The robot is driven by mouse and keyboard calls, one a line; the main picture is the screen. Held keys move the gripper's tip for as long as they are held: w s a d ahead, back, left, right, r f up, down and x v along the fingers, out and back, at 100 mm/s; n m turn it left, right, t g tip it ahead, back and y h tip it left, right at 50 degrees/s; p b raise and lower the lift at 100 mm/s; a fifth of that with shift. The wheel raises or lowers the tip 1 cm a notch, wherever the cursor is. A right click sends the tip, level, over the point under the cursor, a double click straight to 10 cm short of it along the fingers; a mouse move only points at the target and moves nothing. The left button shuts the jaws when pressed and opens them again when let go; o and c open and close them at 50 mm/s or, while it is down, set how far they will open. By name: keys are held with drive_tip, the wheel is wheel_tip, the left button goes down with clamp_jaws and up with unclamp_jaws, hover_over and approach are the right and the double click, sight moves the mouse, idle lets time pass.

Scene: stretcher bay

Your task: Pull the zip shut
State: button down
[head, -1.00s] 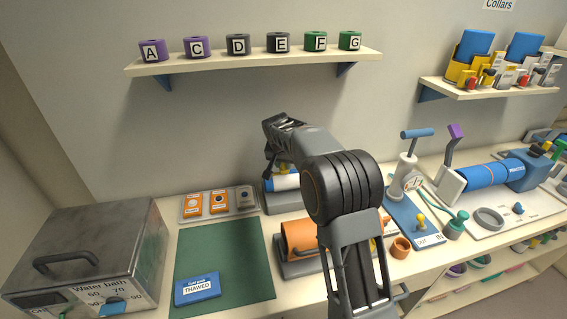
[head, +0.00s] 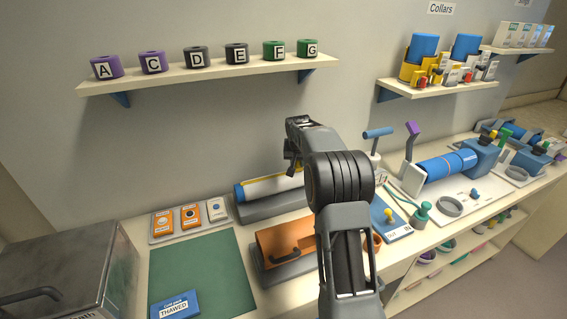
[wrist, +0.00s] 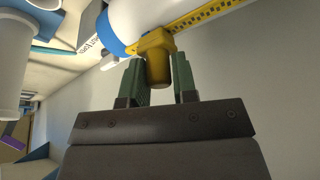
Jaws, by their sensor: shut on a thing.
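A white sleeve (head: 268,187) with a blue end band lies on a grey cradle at the back of the bench. In the wrist view the sleeve (wrist: 138,14) is at the top, with a yellow toothed zip strip (wrist: 205,16) running along it to the upper right. A chunky yellow zip pull (wrist: 157,62) sits at the strip's left part. My gripper (wrist: 160,80) has its green fingers on both sides of the pull and is shut on it. In the head view my gripper (head: 292,160) is at the sleeve's right part; my arm hides that end.
A card tray (head: 190,235), green mat (head: 225,270) and metal water bath (head: 75,265) are at left. A shelf of lettered rolls (head: 215,75) hangs above. A blue cylinder unit (head: 445,167) is at right.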

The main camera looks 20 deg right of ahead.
drive_tip(key=shift+d+f, duration=0.15)
drive_tip(key=shift+d, duration=0.55)
drive_tip(key=shift+s, duration=0.1)
drive_tip(key=c, duration=1)
unclamp_jaws()
drive_tip(key=shift+d, duration=0.2)
drive_tip(key=shift+o, duration=0.2)
drive_tip(key=shift+a, duration=0.25)
drive_tip(key=shift+r, duration=0.4)
drive_tip(key=b+v, duration=0.1)
drive_tip(key=v, duration=1.2)
drive_tip(key=shift+r+b, duration=0.15)
drive_tip(key=shift+b, duration=0.15)
drive_tip(key=shift+s, duration=0.15)
